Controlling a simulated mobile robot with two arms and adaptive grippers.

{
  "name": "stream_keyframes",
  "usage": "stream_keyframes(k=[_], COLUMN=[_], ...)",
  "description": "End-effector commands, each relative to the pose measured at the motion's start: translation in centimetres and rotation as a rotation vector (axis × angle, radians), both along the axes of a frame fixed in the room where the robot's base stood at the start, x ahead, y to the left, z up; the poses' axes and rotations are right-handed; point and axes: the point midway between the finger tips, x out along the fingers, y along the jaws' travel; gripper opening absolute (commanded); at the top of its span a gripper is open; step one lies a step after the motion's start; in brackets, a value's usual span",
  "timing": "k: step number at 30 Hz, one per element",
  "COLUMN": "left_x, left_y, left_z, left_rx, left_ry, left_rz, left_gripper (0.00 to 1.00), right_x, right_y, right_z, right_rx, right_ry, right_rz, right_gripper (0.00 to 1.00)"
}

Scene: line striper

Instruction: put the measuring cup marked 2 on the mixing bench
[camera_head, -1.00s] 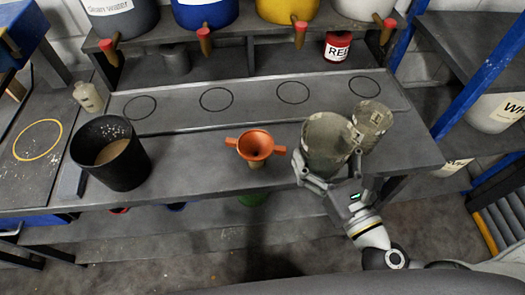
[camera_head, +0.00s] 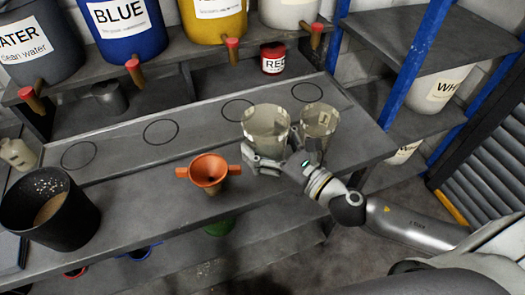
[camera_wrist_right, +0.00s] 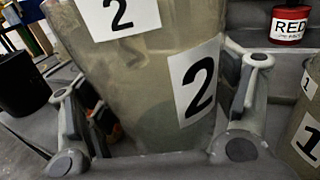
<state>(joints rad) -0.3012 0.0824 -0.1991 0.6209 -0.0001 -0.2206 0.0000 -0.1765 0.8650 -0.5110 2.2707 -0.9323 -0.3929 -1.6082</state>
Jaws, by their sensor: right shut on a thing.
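The measuring cup marked 2 (camera_head: 266,124) is a clear, slightly cloudy cup at the right part of the grey bench. My right gripper (camera_head: 280,158) is shut on it, with a finger on each side. In the right wrist view the cup (camera_wrist_right: 150,80) fills the middle, with two white "2" labels, between the fingers (camera_wrist_right: 165,115). It looks upright; I cannot tell whether its base touches the bench. A similar cup marked 1 (camera_head: 319,122) stands close to its right, and shows at the right wrist view's edge (camera_wrist_right: 308,130). My left gripper is out of view.
An orange funnel (camera_head: 209,172) stands left of the cups on the bench (camera_head: 140,215). A black bucket (camera_head: 75,215) is at the far left. A red can (camera_head: 273,58) is behind. Drawn circles (camera_head: 161,132) line the back strip. A blue post (camera_head: 417,60) rises at right.

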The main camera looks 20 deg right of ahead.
Motion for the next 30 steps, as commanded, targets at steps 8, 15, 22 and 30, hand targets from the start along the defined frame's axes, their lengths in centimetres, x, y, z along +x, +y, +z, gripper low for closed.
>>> stream_keyframes(k=[8, 15, 22, 30], left_x=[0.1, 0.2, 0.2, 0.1], left_y=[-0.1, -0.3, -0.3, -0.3], left_z=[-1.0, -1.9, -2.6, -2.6], left_rx=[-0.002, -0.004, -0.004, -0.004], left_ry=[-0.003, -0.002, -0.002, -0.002], left_rz=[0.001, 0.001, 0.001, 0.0], left_gripper=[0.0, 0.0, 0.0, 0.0], right_x=[2.7, 3.6, 3.6, 3.6], right_y=[-0.5, -0.7, -0.7, -0.7], right_z=[-3.5, -5.9, -7.7, -7.7], right_rx=[0.001, 0.005, 0.0, 0.0], right_ry=[0.0, 0.004, 0.001, 0.001], right_rz=[-0.002, -0.002, -0.001, 0.0], right_gripper=[0.54, 0.54, 0.54, 0.54])
